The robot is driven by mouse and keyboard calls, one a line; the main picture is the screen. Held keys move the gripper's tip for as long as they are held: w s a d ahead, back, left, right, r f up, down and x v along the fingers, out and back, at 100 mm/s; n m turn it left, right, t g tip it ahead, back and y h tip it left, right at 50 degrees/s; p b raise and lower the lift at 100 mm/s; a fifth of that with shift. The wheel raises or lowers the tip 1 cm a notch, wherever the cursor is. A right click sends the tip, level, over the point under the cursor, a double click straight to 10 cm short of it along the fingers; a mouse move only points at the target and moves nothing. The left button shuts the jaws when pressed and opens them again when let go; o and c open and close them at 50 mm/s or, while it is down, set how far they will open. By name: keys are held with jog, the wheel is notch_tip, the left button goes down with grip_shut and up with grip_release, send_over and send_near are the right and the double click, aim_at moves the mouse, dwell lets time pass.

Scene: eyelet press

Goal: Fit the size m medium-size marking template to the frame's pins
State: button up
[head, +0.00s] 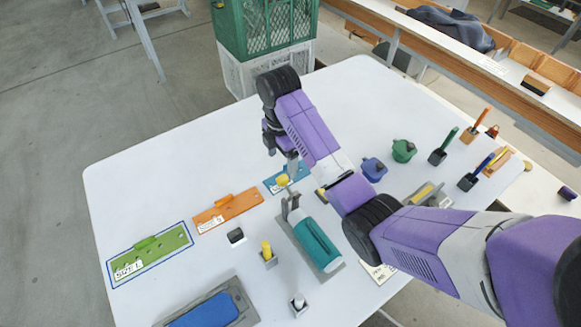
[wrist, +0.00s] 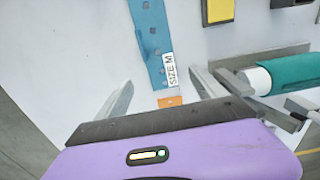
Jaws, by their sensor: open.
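The blue template (head: 300,172) lies on the white table, partly hidden by my arm in the head view. I cannot pick out the frame's pins in either view.
An orange template (head: 228,210) and a green template (head: 150,252) inside a blue outline lie to the left. A grey tray with a blue pad (head: 207,312) is at the front. The table's back left is clear.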

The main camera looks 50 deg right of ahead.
notch_tip(320, 180, down, 7)
jog(key=shift+a+r+p, duration=0.1)
jog(key=shift+p, duration=0.25)
jog(key=shift+c, duration=0.4)
jog(key=c, duration=1.4)
jog(key=shift+r, duration=0.1)
